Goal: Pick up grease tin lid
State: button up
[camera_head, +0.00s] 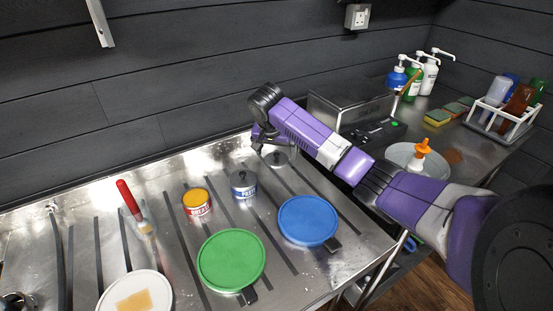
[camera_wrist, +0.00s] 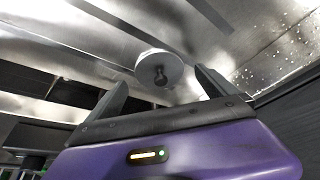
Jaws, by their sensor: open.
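A small round grey metal lid with a dark knob (camera_head: 281,159) lies on the steel counter near the back wall, taken to be the grease tin lid. In the wrist view the lid (camera_wrist: 172,66) shows beyond the fingers, roughly between them. My gripper (camera_head: 269,146) is over the lid's left side in the head view, partly hiding it. Its fingers (camera_wrist: 161,82) are apart with nothing between them; I cannot tell the exact gap to the lid. The grease tin (camera_head: 198,204), red-labelled with yellow contents, stands uncovered to the left.
A blue paste tin (camera_head: 243,186) stands between the grease tin and the lid. A green round lid (camera_head: 231,260), a blue one (camera_head: 308,221) and a white plate (camera_head: 113,301) lie in front. A red-handled brush (camera_head: 129,197) is at left; a metal box (camera_head: 350,109) stands right of my gripper.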

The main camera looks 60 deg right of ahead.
jog(key=shift+d+f, duration=0.3)
jog(key=shift+f, duration=0.35)
jog(key=c, duration=1.4)
